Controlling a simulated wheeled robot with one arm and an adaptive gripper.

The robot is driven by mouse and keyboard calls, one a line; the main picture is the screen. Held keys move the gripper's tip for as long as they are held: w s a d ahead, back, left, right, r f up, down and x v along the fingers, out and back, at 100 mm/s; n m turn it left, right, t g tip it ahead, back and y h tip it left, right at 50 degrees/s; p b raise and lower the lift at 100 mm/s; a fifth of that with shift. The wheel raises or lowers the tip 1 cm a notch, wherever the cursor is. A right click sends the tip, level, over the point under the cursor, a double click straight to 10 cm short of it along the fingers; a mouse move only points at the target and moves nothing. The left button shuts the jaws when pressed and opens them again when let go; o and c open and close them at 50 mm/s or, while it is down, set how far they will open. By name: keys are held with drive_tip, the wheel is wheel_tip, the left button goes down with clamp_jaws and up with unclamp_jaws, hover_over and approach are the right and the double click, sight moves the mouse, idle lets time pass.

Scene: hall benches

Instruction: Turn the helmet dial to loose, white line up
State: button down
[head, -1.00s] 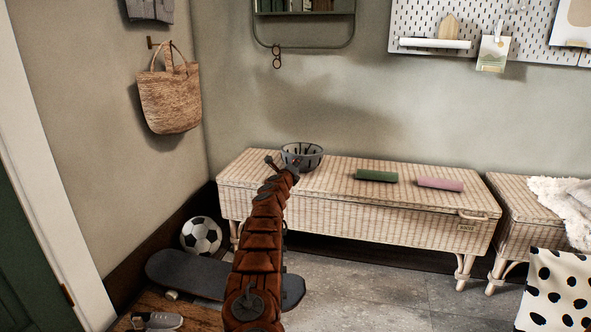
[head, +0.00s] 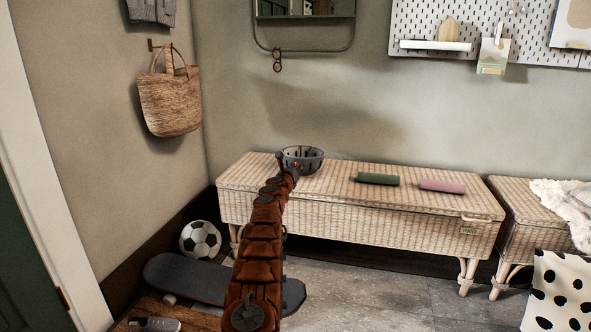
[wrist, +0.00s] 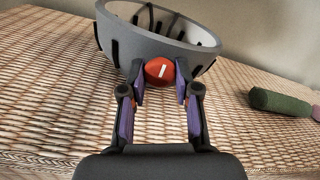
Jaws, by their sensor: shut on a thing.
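The grey helmet (head: 314,165) rests on the wicker bench with its hollow side up, like a bowl with dark slots. It fills the top of the wrist view (wrist: 200,58). Its round red dial (wrist: 158,70) faces the wrist camera and bears a short white line. The line is close to upright, with its top leaning a little to the right. My gripper (wrist: 160,82) is shut on the dial, one finger on each side. In the head view the dial is a small red spot (head: 297,164) beside my gripper; my wrist hides part of the helmet's front.
The wicker bench (head: 330,190) carries a green roll (head: 378,179) and a pink roll (head: 442,187) right of the helmet. The wall is behind. A skateboard (head: 195,279) and a football (head: 200,240) lie on the floor at left.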

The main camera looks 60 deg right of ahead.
idle(0.4)
drive_tip(key=c, duration=0.9)
unclamp_jaws()
drive_tip(key=shift+o, duration=0.2)
drive_tip(key=shift+a, duration=0.2)
drive_tip(key=shift+v, duration=3.55)
drive_tip(key=shift+r, duration=0.1)
